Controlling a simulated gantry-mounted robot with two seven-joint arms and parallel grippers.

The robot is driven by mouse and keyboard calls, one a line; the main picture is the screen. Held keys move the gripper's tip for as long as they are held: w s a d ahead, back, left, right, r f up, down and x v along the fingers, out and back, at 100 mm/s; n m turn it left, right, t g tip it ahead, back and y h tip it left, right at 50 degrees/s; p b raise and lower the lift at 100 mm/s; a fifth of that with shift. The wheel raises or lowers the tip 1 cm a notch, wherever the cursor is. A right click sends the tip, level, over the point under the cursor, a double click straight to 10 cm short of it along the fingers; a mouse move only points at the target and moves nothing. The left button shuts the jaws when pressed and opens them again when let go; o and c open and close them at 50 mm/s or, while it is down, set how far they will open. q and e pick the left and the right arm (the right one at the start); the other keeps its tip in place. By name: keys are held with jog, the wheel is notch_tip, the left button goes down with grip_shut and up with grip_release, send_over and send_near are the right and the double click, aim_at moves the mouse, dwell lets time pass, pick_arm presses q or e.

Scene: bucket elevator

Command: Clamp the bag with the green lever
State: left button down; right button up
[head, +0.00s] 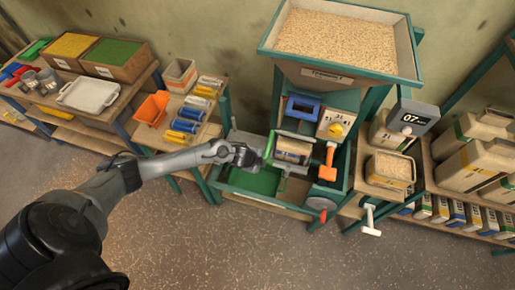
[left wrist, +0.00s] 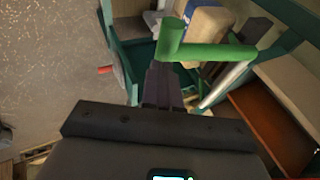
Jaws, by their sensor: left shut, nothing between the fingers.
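The green lever (head: 269,146) stands at the left side of the bagging station, beside the bag (head: 292,151). The bag is tan with a dark band and sits below the hopper. My left gripper (head: 249,156) is at the lever's left, shut with nothing between its fingers. In the left wrist view the lever's green handle (left wrist: 208,51) crosses just beyond the fingertips (left wrist: 162,72), with a grey rod below it. The tan bag (left wrist: 207,25) is behind the handle, partly hidden. I cannot tell whether the fingers touch the handle. My right gripper is out of view.
The grain hopper (head: 345,75) overhangs the station. An orange lever (head: 328,160) and a yellow-knobbed box (head: 336,126) are at the bag's right. A green tray (head: 255,181) lies below my gripper. A side table holds an orange bin (head: 152,108).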

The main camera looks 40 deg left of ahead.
pick_arm(q)
jog(key=s+d+f+p+v, duration=0.15)
jog(key=p+v, duration=0.25)
jog(key=v, duration=0.9)
jog(key=s+d+r+n+h+p, duration=0.25)
jog(key=s+d, duration=0.25)
jog(key=d, duration=0.4)
jog(key=s+d+r+n+h+p, duration=0.1)
jog(key=s+d+r+p, duration=0.3)
jog(key=d, duration=0.5)
jog(key=s+a+r+n+g+y+p, duration=0.1)
jog(key=s+a+r+n+y, duration=0.1)
jog(key=r, duration=0.4)
jog(key=s+a+r+n+g+y+p, duration=0.1)
jog(key=s+a+r+n+p, duration=0.1)
jog(key=s+r+n, duration=0.4)
jog(key=shift+a+r+g+y, duration=0.4)
jog(key=shift+a+r, duration=0.1)
jog(key=shift+a, duration=0.4)
